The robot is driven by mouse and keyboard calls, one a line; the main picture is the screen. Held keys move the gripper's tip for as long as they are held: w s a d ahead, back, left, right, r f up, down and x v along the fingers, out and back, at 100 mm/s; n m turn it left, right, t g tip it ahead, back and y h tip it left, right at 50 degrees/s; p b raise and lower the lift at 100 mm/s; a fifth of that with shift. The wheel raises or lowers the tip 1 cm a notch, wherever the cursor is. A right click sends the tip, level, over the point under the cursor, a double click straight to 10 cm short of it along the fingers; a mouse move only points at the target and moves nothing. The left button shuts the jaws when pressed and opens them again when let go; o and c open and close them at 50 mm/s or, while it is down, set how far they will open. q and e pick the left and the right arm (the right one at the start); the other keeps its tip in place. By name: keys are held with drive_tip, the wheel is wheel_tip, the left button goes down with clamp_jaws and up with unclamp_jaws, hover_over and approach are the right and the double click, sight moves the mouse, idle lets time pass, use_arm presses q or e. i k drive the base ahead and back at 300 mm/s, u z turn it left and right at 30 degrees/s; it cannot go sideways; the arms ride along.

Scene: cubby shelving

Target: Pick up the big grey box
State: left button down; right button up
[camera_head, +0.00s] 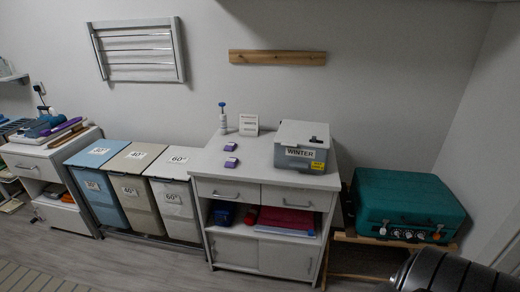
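A grey box (302,146) with a lid stands on the right part of the white cabinet's top (252,166). Its front has a white label reading "WINTER" and a small yellow label. A small dark item lies on its lid. Nothing of mine touches the box. A dark rounded part at the lower right corner looks like part of my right arm. Neither of my grippers is in view.
Two small purple items (231,162), a white bottle (223,120) and a small sign (248,125) share the cabinet top. A teal case (405,206) stands to the right. Three lidded bins (172,196) stand to the left. Floor in front is partly clear.

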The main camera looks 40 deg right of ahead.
sight(311, 160)
drive_tip(key=u, duration=0.2)
drive_tip(key=i, duration=0.8)
drive_tip(key=z, duration=0.75)
drive_tip(key=i, duration=0.4)
drive_tip(key=z, duration=0.45)
